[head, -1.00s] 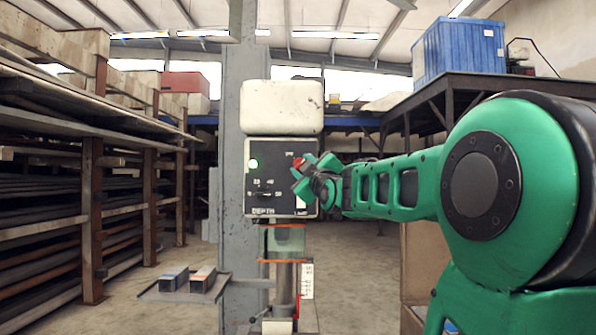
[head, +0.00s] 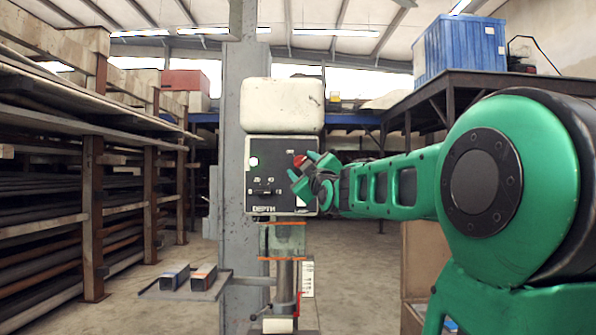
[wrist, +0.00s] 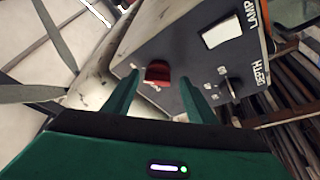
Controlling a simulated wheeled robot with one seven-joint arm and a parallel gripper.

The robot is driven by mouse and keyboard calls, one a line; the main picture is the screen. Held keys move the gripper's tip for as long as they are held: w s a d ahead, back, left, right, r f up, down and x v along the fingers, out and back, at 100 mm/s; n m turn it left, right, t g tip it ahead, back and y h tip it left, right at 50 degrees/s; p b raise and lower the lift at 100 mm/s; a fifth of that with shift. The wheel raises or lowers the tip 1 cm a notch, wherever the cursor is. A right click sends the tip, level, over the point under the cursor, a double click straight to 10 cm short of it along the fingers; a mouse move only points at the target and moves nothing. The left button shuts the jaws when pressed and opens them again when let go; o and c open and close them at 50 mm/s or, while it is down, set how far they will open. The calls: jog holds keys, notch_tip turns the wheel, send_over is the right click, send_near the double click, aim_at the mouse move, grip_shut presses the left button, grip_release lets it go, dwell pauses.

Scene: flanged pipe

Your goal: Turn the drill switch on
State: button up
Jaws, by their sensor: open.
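The drill (head: 283,106) stands against a grey column, with a cream top and a dark control panel (head: 262,205) facing me. A red switch (head: 299,160) sits at the panel's upper right, partly behind my gripper (head: 303,172). In the wrist view the red switch (wrist: 158,72) sticks out from the dark panel (wrist: 185,55). My gripper (wrist: 160,90) is open there, with one finger on each side of the switch in the picture. The switch appears between the fingertips; I cannot tell whether either finger touches it. Nothing is held.
The panel also carries a white lamp window (wrist: 222,32) and a small black lever (wrist: 228,88). A side tray (head: 180,292) with two small blocks juts out at lower left. Racks of pipes (head: 45,190) line the left; open floor lies between.

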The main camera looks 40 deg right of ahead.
jog(key=v, duration=1)
jog(key=shift+s+a+f, duration=0.15)
jog(key=shift+s+a, duration=0.05)
jog(key=shift+s, duration=0.05)
jog(key=s+a+f+m+g+y, duration=0.1)
jog(key=a+f+g+y, duration=0.15)
jog(key=f, duration=0.65)
jog(key=s+a+f+m+g+y, duration=0.15)
jog(key=f+g, duration=0.25)
jog(key=f, duration=0.6)
jog(key=a+f+m+g+y, duration=0.1)
jog(key=f+m+g, duration=0.15)
jog(key=f, duration=0.65)
jog(key=s+a+f+m+g+y, duration=0.2)
jog(key=s+a+f+g, duration=0.3)
jog(key=s+f, duration=0.3)
jog(key=s+a+f+m+g+y, duration=0.2)
jog(key=s+a+f+g, duration=0.3)
jog(key=s+f, duration=0.3)
jog(key=s+m, duration=0.1)
jog(key=s, duration=0.2)
jog(key=shift+s+a+y, duration=0.15)
jog(key=shift+a+y, duration=0.2)
jog(key=shift+y, duration=0.05)
